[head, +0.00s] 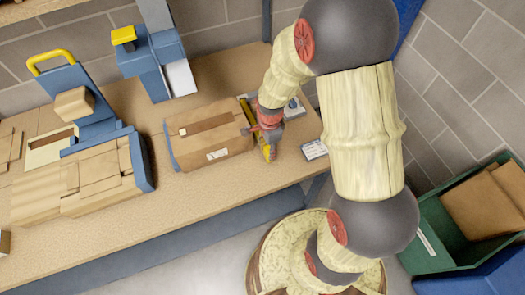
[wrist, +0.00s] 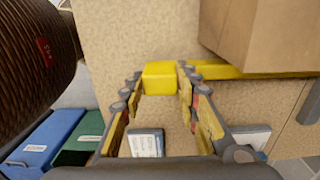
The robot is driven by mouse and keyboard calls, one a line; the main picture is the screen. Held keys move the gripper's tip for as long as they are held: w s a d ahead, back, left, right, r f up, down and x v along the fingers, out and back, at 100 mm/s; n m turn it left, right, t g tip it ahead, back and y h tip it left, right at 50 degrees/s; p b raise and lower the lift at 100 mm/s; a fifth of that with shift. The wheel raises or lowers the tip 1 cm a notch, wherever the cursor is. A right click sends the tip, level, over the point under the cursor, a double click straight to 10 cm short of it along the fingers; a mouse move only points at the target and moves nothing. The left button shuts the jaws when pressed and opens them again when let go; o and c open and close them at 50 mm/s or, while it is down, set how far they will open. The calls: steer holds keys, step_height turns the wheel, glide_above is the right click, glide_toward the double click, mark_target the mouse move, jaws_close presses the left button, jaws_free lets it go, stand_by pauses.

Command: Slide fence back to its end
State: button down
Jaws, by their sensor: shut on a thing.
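The yellow fence (head: 268,153) is a narrow bar along the right side of a taped cardboard box (head: 212,137) on the bench, partly hidden by my gripper (head: 265,128) in the head view. In the wrist view the fence (wrist: 255,73) runs to the right beneath the box (wrist: 262,35), and a yellow block (wrist: 160,76) stands at its near end. My gripper (wrist: 160,84) has its fingers on either side of this block and is shut on it.
A labelled card (head: 314,149) and a small grey device (head: 294,108) lie right of the fence. Blue machines (head: 157,60) and a blue packing stand (head: 96,125) holding cardboard are to the left. A green bin (head: 425,212) with boxes stands at right.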

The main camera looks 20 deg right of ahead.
steer(key=d, duration=0.7)
steer(key=shift+d, duration=0.25)
steer(key=c, duration=1.7)
jaws_free()
steer(key=shift+d, duration=0.1)
steer(key=shift+o, duration=1.1)
steer(key=shift+d, duration=0.15)
steer(key=shift+o, duration=0.8)
steer(key=shift+w+r, duration=0.1)
steer(key=shift+r, duration=0.25)
step_height(320, 180, up, 11)
steer(key=shift+r, duration=0.15)
